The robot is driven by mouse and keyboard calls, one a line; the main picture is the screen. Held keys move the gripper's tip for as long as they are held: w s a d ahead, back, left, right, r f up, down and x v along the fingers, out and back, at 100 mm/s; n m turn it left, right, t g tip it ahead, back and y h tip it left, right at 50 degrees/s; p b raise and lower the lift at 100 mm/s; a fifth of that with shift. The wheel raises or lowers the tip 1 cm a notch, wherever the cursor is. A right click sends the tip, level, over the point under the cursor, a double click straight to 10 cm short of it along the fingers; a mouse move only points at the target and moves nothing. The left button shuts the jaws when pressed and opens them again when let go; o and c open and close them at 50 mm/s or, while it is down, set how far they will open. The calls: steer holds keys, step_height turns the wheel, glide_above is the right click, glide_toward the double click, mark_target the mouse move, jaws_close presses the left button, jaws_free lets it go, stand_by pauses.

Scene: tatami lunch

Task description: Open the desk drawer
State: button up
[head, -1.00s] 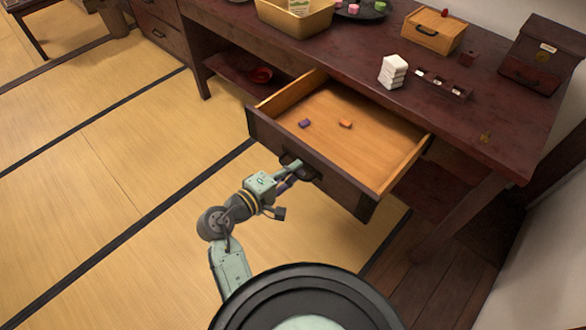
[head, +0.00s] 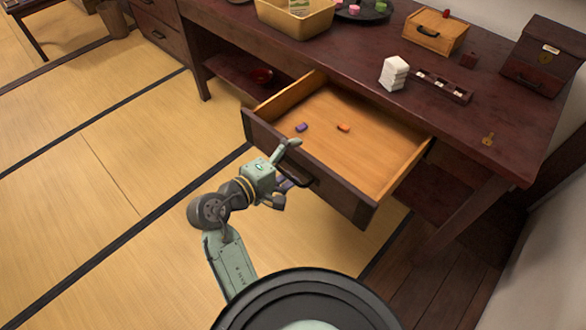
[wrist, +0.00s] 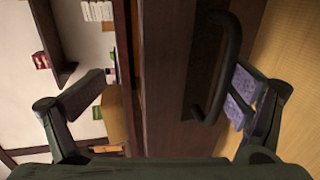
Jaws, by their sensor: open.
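The desk drawer (head: 345,205) is pulled well out from the dark red desk (head: 345,45), showing its light wooden inside. Its dark handle (head: 297,180) is on the front panel, partly hidden by my gripper in the head view. My gripper (head: 294,164) is open at the front panel, with one finger up by the panel's top edge and the other low near the handle. In the wrist view, the handle (wrist: 225,70) and front panel (wrist: 165,80) lie between the spread fingers. The handle appears apart from both fingers, though contact is hard to judge.
A purple piece (head: 301,127) and an orange piece (head: 343,128) lie in the drawer. On the desk are a white stack (head: 393,73), a slotted rack (head: 445,87), a wooden box (head: 436,32), a dark box (head: 541,55) and a basket (head: 296,20). Tatami floor (head: 120,150) is clear at left.

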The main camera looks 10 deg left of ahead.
steer(key=shift+o, duration=1)
steer(key=shift+t, duration=0.3)
step_height(320, 180, up, 4)
steer(key=shift+w+a+r, duration=0.1)
steer(key=shift+a+r, duration=0.1)
steer(key=shift+r, duration=0.55)
steer(key=f, duration=0.4)
steer(key=shift+a+n+g, duration=0.2)
steer(key=shift+n+g, duration=0.1)
steer(key=shift+g, duration=0.1)
steer(key=shift+r, duration=0.35)
steer(key=shift+c, duration=0.8)
steer(key=shift+s+a+p, duration=0.35)
steer(key=shift+s+p, duration=0.25)
steer(key=shift+s, duration=0.05)
steer(key=shift+c, duration=0.9)
steer(key=shift+s+a+r, duration=0.2)
steer(key=shift+s, duration=0.2)
steer(key=shift+s+a+r, duration=0.2)
steer(key=shift+s, duration=0.2)
steer(key=c, duration=0.8)
steer(key=p+v, duration=0.2)
steer(key=v, duration=0.1)
steer(key=f+p+v, duration=0.1)
steer(key=v, duration=0.2)
steer(key=p+v, duration=0.2)
steer(key=v, duration=0.1)
steer(key=shift+s+f+p, duration=0.25)
steer(key=shift+s+p, duration=0.05)
steer(key=shift+c, duration=0.2)
